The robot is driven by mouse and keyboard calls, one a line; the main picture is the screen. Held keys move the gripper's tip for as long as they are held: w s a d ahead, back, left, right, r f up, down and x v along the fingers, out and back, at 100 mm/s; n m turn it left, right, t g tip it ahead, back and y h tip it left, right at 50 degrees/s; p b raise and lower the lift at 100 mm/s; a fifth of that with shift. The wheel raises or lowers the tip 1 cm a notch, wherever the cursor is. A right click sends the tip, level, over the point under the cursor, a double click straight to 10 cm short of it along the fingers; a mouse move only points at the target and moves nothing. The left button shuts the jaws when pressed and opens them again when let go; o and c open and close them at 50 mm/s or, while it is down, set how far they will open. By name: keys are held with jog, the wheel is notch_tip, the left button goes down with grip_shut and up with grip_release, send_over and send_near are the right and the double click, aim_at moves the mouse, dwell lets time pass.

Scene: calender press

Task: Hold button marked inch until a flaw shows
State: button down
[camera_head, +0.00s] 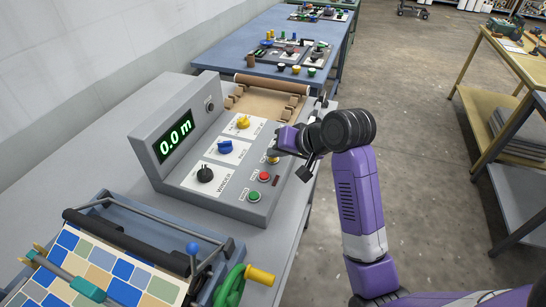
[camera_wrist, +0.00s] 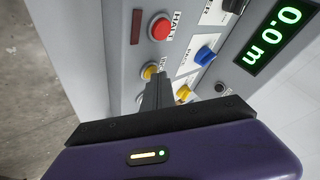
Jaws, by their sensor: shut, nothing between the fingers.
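The grey control panel (camera_head: 225,183) stands on the bench. Its green display (camera_head: 175,137) reads 0.0 m. A yellow button (camera_head: 272,159) sits above the red button (camera_head: 264,177) and the green button (camera_head: 254,196). My gripper (camera_head: 276,152) is shut and empty, its fingertips at the yellow button. In the wrist view the tips (camera_wrist: 158,80) overlap the yellow button (camera_wrist: 149,72); I cannot tell whether they touch or press it. Its label is too small to read. The patterned sheet (camera_head: 100,265) at lower left has blue, green and beige squares; no flaw can be made out.
The panel also has yellow, blue and black knobs (camera_head: 225,147). A brown roll (camera_head: 272,84) lies behind it. Bare floor (camera_head: 420,130) lies right of the bench.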

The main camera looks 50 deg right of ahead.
aim_at(276, 160)
dwell(0.4)
jog(key=shift+r+p, duration=0.85)
jog(key=shift+p, duration=0.3)
notch_tip(276, 160, up, 5)
jog(key=p, duration=0.5)
jog(key=shift+p, duration=0.35)
jog(key=shift+f, duration=0.1)
